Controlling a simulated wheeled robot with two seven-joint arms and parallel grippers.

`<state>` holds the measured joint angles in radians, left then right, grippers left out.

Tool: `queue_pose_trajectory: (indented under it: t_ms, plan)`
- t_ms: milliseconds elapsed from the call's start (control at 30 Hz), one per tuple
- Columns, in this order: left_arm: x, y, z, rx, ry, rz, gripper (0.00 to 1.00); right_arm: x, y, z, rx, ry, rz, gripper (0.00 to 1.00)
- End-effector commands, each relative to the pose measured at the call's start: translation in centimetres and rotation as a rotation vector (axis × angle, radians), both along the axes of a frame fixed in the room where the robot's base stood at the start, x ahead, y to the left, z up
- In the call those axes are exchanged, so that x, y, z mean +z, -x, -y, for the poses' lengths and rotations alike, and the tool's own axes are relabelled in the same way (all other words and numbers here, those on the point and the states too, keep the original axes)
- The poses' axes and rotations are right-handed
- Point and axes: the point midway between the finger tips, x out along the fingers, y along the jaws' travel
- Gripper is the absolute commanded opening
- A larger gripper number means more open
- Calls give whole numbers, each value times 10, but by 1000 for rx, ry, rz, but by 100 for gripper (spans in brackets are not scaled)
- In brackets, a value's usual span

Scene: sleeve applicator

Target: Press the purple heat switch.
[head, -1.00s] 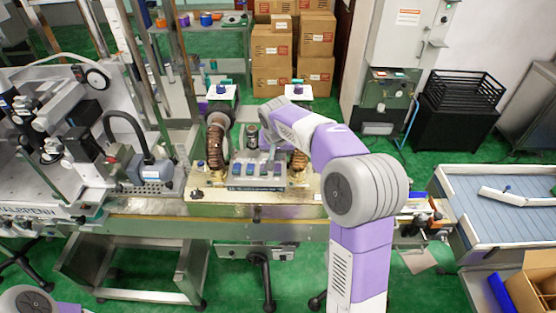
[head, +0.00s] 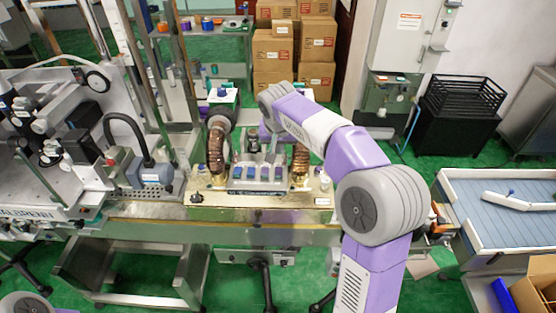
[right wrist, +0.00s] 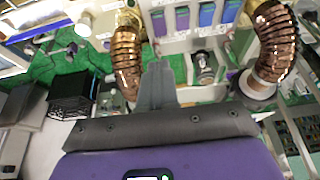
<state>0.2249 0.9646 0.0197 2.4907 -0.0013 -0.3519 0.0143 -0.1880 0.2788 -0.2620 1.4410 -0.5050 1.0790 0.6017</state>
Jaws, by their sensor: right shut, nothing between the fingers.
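A switch panel (head: 257,186) with a row of several rocker switches sits on the machine bench, between two copper-coloured hoses. Which one is the heat switch I cannot tell, as the labels are too small. My right gripper (head: 272,152) is over the rear right part of the panel. Its fingers (right wrist: 157,75) are shut and empty, and appear apart from the switches. My left gripper is out of view.
The copper hoses (head: 217,148) rise on both sides of the panel, close to my right gripper. A labelling machine (head: 60,140) stands to the left. A blue-topped conveyor table (head: 505,220) is at the right. Cardboard boxes (head: 275,55) are stacked behind.

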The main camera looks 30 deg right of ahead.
Motion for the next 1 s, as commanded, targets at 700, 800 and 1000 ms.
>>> queue_pose_trajectory:
  t_ms: [700,800,1000]
  plan:
    - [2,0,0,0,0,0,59,-74,-25,16,0,-1,-6,0]
    - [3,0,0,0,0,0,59,-93,-32,20,1,-2,-5,0]
    - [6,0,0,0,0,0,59,-118,-42,26,0,-2,-3,0]
